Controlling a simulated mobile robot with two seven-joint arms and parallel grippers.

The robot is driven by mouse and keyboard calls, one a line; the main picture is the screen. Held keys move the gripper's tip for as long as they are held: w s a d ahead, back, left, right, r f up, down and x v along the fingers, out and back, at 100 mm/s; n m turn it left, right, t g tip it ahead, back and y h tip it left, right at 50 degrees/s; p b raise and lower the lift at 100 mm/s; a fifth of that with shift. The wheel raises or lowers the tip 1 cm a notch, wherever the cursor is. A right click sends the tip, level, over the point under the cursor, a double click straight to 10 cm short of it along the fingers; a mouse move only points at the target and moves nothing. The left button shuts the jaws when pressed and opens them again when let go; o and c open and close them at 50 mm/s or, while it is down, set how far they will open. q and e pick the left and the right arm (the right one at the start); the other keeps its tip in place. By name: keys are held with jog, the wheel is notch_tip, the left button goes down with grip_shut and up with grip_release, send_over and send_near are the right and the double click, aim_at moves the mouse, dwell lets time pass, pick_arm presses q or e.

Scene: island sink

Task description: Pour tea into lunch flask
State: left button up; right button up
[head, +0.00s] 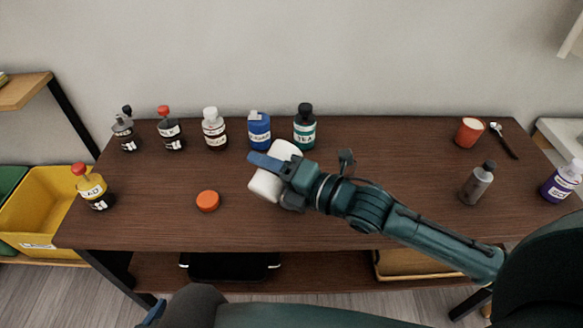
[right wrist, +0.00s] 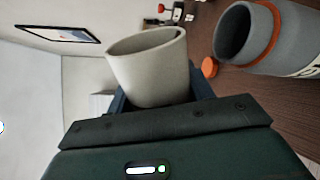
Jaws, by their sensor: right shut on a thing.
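My right gripper (head: 277,172) is shut on a white cup (head: 265,185), held above the middle of the table. In the right wrist view the cup (right wrist: 150,75) looks pale beige. Its contents do not show. An open grey flask (right wrist: 262,35) with an orange ring near its mouth stands close beside the cup in that view; I cannot make it out in the head view. An orange lid (head: 208,201) lies on the table, left of the gripper. A teal TEA bottle (head: 305,130) with a black cap stands behind the gripper. A blue edge at bottom left may be my left gripper.
Several labelled bottles, including a blue one (head: 259,131), line the table's back left; another (head: 95,190) stands at the left edge. An orange cup (head: 469,132), a dark spoon (head: 505,142), a grey bottle (head: 476,186) and a purple bottle (head: 561,182) are at right.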

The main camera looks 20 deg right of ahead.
pick_arm(q)
jog(key=shift+s+r+p, duration=0.1)
jog(key=shift+p, duration=0.2)
pick_arm(e)
jog(key=shift+w+d+f+m, duration=0.1)
jog(key=shift+f+m, duration=0.25)
jog(key=shift+m, duration=0.55)
dwell(1.0)
jog(key=shift+r, duration=0.15)
dwell(0.4)
pick_arm(q)
jog(key=shift+a+r+p, duration=0.15)
jog(key=shift+r+p, duration=0.05)
jog(key=shift+p, duration=0.3)
pick_arm(e)
jog(key=shift+r+m, duration=0.1)
jog(key=shift+m, duration=0.3)
pick_arm(q)
jog(key=shift+s+a+f+p, duration=0.1)
jog(key=shift+a+p, duration=0.1)
jog(key=shift+p, duration=0.3)
pick_arm(e)
jog(key=shift+w+d+r+m, duration=0.15)
jog(key=shift+r+m, duration=0.1)
jog(key=shift+m, duration=0.35)
